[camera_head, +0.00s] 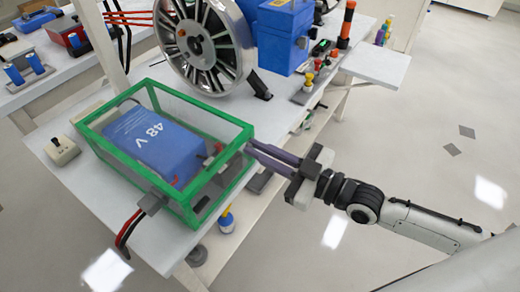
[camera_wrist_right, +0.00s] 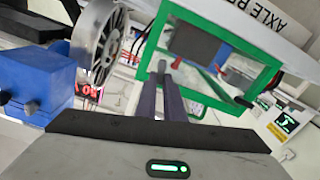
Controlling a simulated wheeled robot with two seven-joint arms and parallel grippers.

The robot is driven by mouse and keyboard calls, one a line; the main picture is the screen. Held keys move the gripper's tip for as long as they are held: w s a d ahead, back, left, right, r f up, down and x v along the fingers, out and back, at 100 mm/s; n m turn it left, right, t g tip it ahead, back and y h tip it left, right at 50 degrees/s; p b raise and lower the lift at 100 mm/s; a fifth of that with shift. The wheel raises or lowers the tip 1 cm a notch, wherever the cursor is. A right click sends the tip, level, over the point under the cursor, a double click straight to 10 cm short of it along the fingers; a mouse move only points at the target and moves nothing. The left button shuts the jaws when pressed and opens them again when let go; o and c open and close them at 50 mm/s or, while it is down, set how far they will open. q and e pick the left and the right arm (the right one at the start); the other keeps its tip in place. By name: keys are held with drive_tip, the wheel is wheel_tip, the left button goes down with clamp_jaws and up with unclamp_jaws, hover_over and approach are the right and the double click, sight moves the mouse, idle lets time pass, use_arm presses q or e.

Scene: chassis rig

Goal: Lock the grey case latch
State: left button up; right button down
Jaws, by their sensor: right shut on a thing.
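A green-framed case (camera_head: 165,98) with clear sides stands on the white bench and holds a blue 48 V battery (camera_head: 150,140). My right gripper (camera_head: 251,148) reaches in from the right, with its long purple-grey fingers at the case's right end. They are closed together on a small part at the green frame, which I take to be the grey case latch. The fingertips hide most of it, so its position is unclear. In the right wrist view, the fingertips (camera_wrist_right: 163,68) meet the green frame (camera_wrist_right: 205,20) beside the battery. My left gripper is not in view.
A spoked wheel (camera_head: 203,45) and a blue box (camera_head: 285,35) stand behind the case. A small switch box (camera_head: 62,150) sits at its left. Red and black cables (camera_head: 128,230) hang off the bench's front edge. Open floor lies right.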

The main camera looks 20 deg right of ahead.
drive_tip(key=shift+w+d+m+p, duration=0.1)
drive_tip(key=shift+m+p, duration=0.2)
drive_tip(key=shift+m, duration=0.45)
drive_tip(key=shift+w+d+m+p, duration=0.1)
drive_tip(key=shift+m+p, duration=0.15)
drive_tip(key=shift+m, duration=0.5)
drive_tip(key=c, duration=1.9)
unclamp_jaws()
drive_tip(key=shift+o, duration=0.2)
drive_tip(key=shift+s, duration=0.1)
drive_tip(key=v, duration=1)
drive_tip(key=shift+d, duration=0.1)
